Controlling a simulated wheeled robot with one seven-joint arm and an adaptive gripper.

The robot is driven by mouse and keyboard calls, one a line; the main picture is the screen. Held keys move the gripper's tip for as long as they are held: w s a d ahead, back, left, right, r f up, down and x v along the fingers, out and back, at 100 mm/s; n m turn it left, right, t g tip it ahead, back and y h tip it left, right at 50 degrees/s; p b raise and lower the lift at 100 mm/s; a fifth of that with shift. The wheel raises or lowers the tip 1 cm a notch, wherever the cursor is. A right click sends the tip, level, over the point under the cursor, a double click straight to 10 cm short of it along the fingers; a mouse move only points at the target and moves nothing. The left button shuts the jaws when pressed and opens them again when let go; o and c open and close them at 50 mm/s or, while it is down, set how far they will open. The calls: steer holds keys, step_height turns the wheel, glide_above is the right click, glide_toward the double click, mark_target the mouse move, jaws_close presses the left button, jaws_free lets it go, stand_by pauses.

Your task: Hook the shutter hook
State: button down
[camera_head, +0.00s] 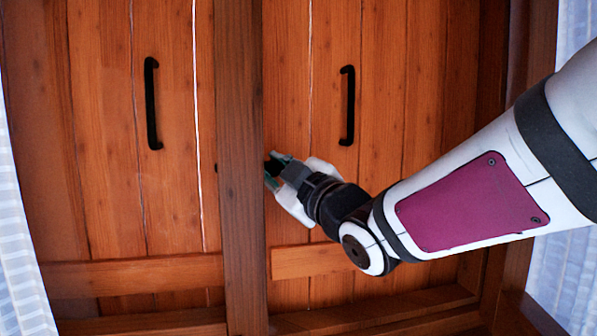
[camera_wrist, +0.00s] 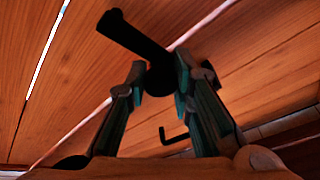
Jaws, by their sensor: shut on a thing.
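The two closed wooden shutters, left (camera_head: 105,200) and right (camera_head: 420,100), stand on either side of a dark upright post (camera_head: 241,130). My gripper (camera_head: 273,169) is at the right edge of the post, below and left of the right shutter's handle. In the wrist view my gripper (camera_wrist: 160,80) is shut on a dark rod-like piece (camera_wrist: 135,40), which appears to be the shutter hook. The rod slants up and left from between the fingertips. A thin black L-shaped piece (camera_wrist: 176,138) shows between the fingers; I cannot tell whether it belongs to the hook. In the head view the hook is mostly hidden by the gripper.
Black vertical handles are on the left shutter (camera_head: 152,103) and right shutter (camera_head: 347,105). A small dark spot (camera_head: 215,168) shows just left of the post. Pale curtains hang at the left (camera_head: 20,240) and right (camera_head: 575,270). Wooden rails (camera_head: 140,273) cross below.

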steer(key=shift+f, duration=0.3)
steer(key=c, duration=1.4)
jaws_free()
steer(key=shift+w, duration=0.1)
steer(key=shift+o, duration=0.2)
steer(key=shift+r, duration=0.1)
steer(key=shift+d, duration=0.15)
steer(key=v, duration=1.2)
